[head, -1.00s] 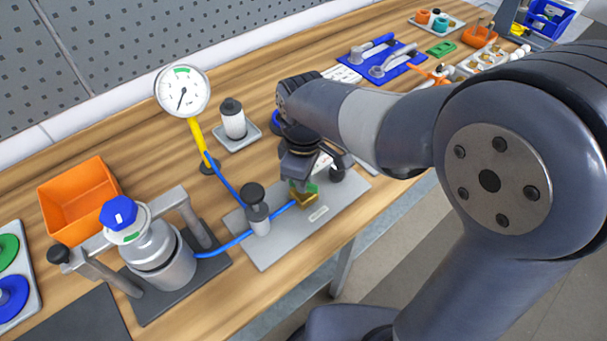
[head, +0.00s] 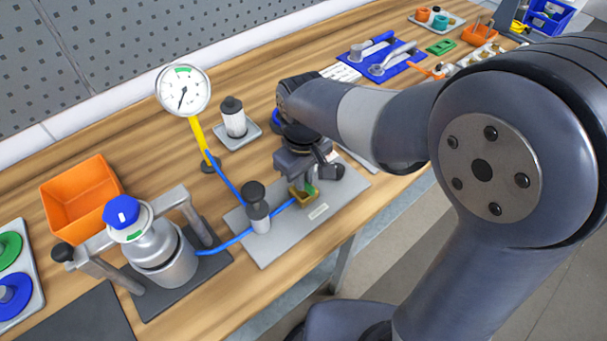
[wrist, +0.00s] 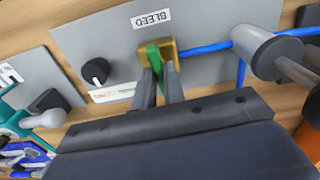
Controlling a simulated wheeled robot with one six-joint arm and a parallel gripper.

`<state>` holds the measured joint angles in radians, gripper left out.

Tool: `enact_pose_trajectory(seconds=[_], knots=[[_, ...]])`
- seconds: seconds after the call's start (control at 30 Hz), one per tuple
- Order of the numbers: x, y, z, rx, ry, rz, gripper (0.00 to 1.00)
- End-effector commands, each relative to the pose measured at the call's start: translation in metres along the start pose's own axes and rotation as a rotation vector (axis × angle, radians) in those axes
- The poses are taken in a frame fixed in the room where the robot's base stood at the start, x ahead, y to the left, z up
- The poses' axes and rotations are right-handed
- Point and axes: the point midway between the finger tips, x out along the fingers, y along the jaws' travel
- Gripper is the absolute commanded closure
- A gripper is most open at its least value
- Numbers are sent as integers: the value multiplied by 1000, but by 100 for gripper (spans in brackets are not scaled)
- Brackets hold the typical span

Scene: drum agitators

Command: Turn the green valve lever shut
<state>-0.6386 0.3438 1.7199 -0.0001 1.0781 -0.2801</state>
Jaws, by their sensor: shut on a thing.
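The green valve lever (wrist: 155,58) stands between my gripper's fingers in the wrist view. My gripper (wrist: 160,82) is shut on it. In the head view my gripper (head: 305,180) reaches down over the plate (head: 275,246). Only a bit of the green lever (head: 310,189) shows there, above the brass valve body (head: 298,198); my gripper hides the rest.
A blue hose (head: 230,243) runs from the valve past a black-capped post (head: 257,211) to a metal vessel (head: 165,262). A gauge (head: 183,91) stands on a yellow stem behind. An orange bin (head: 80,198) is at left. A black knob (wrist: 96,71) sits near the lever.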

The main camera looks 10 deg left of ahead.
Motion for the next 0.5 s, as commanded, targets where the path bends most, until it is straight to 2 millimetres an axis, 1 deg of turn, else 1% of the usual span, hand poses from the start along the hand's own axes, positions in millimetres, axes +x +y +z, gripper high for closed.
enact_pose_trajectory(seconds=[0.23,0.27,0.5], knots=[[0,0,0,-1,0,0,100],[0,0,0,-1,0,0,88],[0,0,0,-2,0,0,69]])
